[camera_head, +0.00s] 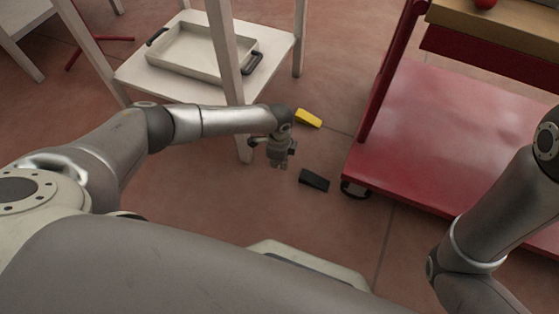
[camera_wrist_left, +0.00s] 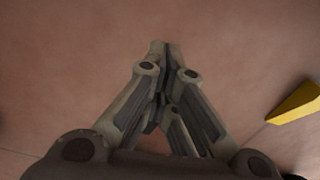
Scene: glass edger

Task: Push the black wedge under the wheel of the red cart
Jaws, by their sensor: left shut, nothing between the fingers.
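The black wedge (camera_head: 314,180) lies on the tiled floor, a short gap to the left of the near wheel (camera_head: 354,189) of the red cart (camera_head: 440,140). The wheel sits under the cart's near left corner. My left gripper (camera_head: 279,165) is to the left of the wedge and apart from it, pointing down. In the left wrist view the left gripper (camera_wrist_left: 160,50) is shut with its fingertips together and nothing between them. The wedge does not show clearly there. My right arm is at the right edge of the head view, but its gripper is out of view.
A yellow wedge (camera_head: 308,118) lies on the floor behind the black one; it also shows in the left wrist view (camera_wrist_left: 296,103). A white shelf table (camera_head: 180,85) with a tray (camera_head: 205,72) stands at the left, its leg close to my left gripper. Floor between table and cart is mostly clear.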

